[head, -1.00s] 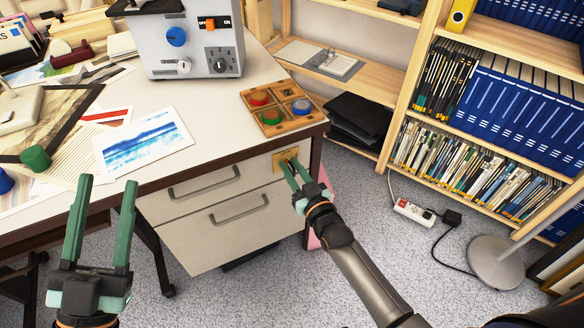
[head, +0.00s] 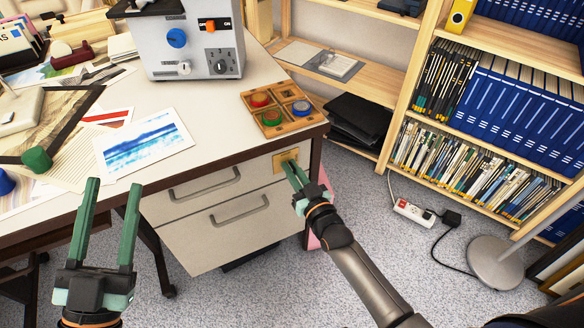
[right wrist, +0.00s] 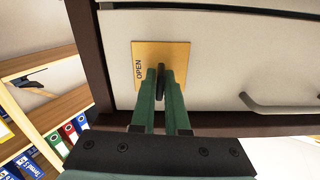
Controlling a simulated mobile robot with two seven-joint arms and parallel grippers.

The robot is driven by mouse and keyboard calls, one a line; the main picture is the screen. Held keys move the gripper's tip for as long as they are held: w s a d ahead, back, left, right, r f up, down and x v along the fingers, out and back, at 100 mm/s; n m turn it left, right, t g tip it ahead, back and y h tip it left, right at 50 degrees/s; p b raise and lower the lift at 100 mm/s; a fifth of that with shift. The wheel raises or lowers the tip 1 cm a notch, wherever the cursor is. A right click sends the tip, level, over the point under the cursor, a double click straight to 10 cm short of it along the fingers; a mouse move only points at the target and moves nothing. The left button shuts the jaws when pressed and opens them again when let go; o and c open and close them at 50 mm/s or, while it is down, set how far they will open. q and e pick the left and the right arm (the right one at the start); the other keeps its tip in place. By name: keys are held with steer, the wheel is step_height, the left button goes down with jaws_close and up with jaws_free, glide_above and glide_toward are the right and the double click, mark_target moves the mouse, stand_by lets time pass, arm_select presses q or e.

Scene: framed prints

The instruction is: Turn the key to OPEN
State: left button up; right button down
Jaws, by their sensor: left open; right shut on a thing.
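A small brass-coloured plate (right wrist: 147,61) with the word OPEN along its left side in the right wrist view is set in the drawer front; it also shows in the head view (head: 278,163). A dark key (right wrist: 160,82) stands at the plate, its long side running up and down in the wrist view. My right gripper (head: 290,164) is shut on the key, with the fingers (right wrist: 162,78) on either side of it; they hide part of it. My left gripper (head: 115,183) is open and empty in front of the desk.
The drawers have grey handles (head: 238,210) left of the plate. The desk top above holds a wooden tray (head: 277,107) with coloured buttons and a grey control box (head: 190,40). Shelves with binders (head: 510,110) stand at the right. The floor between is mostly clear.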

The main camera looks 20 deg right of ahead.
steer(key=m+p, duration=0.1)
steer(key=m, duration=0.4)
steer(key=shift+d, duration=0.1)
steer(key=shift+m+p, duration=0.3)
steer(key=shift+m, duration=0.6)
arm_select(q)
step_height(320, 180, down, 11)
steer(key=w+n+g+y, duration=0.3)
steer(key=g+y, duration=0.1)
arm_select(e)
steer(key=shift+m, duration=0.9)
steer(key=shift+f+m, duration=0.1)
steer(key=shift+m, duration=0.8)
steer(key=m, duration=0.3)
steer(key=shift+f+m+b, duration=0.1)
steer(key=shift+m+b, duration=0.2)
steer(key=shift+b, duration=0.05)
steer(key=m, duration=0.2)
steer(key=shift+m+b, duration=0.35)
steer(key=shift+m, duration=0.05)
arm_select(q)
step_height(320, 180, up, 9)
steer(key=s+m+t+h, duration=0.2)
steer(key=t+h, duration=0.1)
arm_select(e)
steer(key=shift+m, duration=0.3)
arm_select(q)
steer(key=shift+a, duration=0.1)
